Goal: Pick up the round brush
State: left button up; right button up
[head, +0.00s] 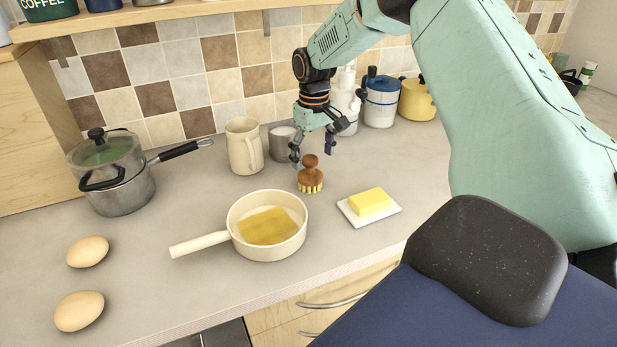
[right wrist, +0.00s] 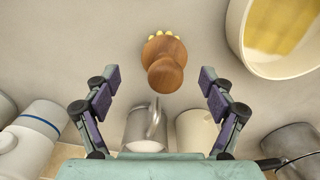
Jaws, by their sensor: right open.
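The round brush (head: 310,174) stands upright on the grey counter, with a brown wooden knob and pale yellow bristles at the bottom. My right gripper (head: 313,157) is just above and behind it in the head view, fingers apart and empty. In the right wrist view the brush (right wrist: 165,64) lies ahead of the fingertips, centred between the two fingers of the gripper (right wrist: 160,82), not touching them. My left gripper is not in view.
A cream pan (head: 268,250) with yellow contents is in front of the brush. Butter on a white dish (head: 394,209) is to the right. A cream jug (head: 243,146) and metal cup (head: 280,146) stand behind left. Two eggs (head: 87,251) and a lidded pot (head: 122,190) are further left.

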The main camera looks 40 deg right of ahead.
aim_at(311, 175)
jog(key=f, duration=0.5)
jog(key=shift+w+a+f, duration=0.15)
jog(key=shift+w+a, duration=0.2)
jog(key=shift+w, duration=0.05)
jog(key=shift+w+d+f, duration=0.1)
jog(key=shift+f, duration=0.15)
jog(key=shift+s+r, duration=0.3)
jog(key=shift+s, duration=0.3)
jog(key=shift+c, duration=0.8)
jog(key=shift+w+f, duration=0.3)
jog(key=shift+w, duration=0.25)
jog(key=c, duration=0.5)
jog(key=shift+c, duration=0.5)
jog(key=shift+s+r, duration=0.3)
jog(key=shift+s, duration=0.15)
jog(key=c, duration=0.4)
jog(key=shift+c, duration=1)
jog(key=shift+w+f, duration=0.2)
jog(key=shift+w, duration=0.15)
jog(key=shift+c, duration=0.2)
notch_tip(311, 175, up, 9)
jog(key=shift+s+r, duration=0.1)
jog(key=shift+r, duration=0.35)
jog(key=shift+s+r, duration=0.1)
jog(key=shift+r, duration=0.05)
